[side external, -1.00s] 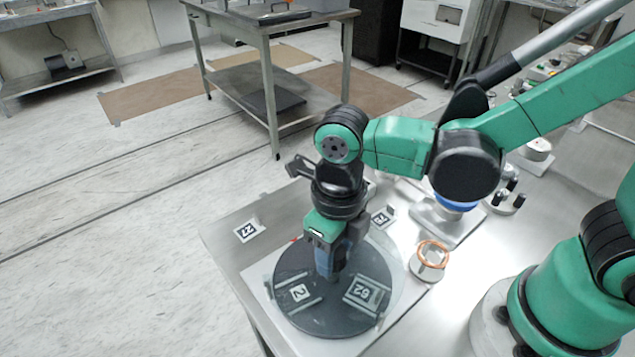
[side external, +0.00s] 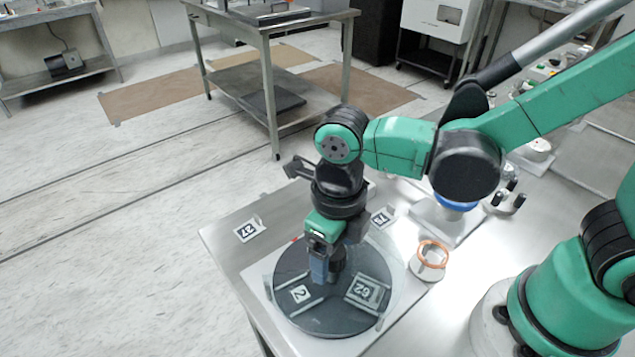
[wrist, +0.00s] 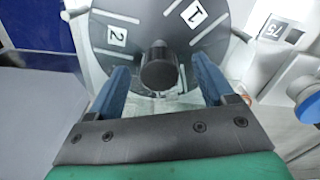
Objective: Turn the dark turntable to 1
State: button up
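The dark turntable (side external: 325,318) lies flat on the metal bench. Its white label 2 (side external: 300,293) is at the front left in the side view. In the wrist view, label 2 (wrist: 117,37) is left of the black centre knob (wrist: 158,68) and label 1 (wrist: 195,14) is up and to the right. My gripper (wrist: 160,70) has its two blue fingers on either side of the knob, with a gap visible on each side. It is open. In the side view my gripper (side external: 327,268) points down over the turntable and hides the knob.
Marker 27 (side external: 249,230) is at the bench's left corner. A blue-topped fixture (side external: 455,205) stands behind.

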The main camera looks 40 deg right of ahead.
jog(key=shift+r, duration=0.1)
jog(key=shift+r, duration=2.75)
jog(key=m, duration=0.4)
jog(key=shift+r, duration=0.1)
jog(key=m, duration=0.4)
jog(key=shift+r+m, duration=0.1)
jog(key=shift+m, duration=0.3)
jog(key=shift+f, duration=2.75)
jog(key=shift+c, duration=0.3)
grip_shut()
